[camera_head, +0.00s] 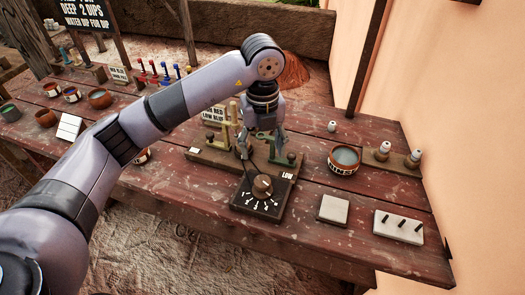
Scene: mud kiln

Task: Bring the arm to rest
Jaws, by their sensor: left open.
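My left arm comes in from the left and reaches over the wooden table (330,225). My left gripper (261,146) points down, with its fingers apart. It hangs over the board with upright posts (215,160), just behind a black panel (247,208) that carries a round brown knob (262,186) and white marks. I cannot tell whether the fingertips touch the posts or the board. I see nothing clearly held between them. Part of the board is hidden behind the gripper. My right gripper is not in view.
A bowl (343,161) stands right of the gripper. A pale square block (333,210) and a white block with dark pegs (398,228) lie at the front right. Small pots (99,98) stand at the left. A plastered wall (455,110) borders the right side.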

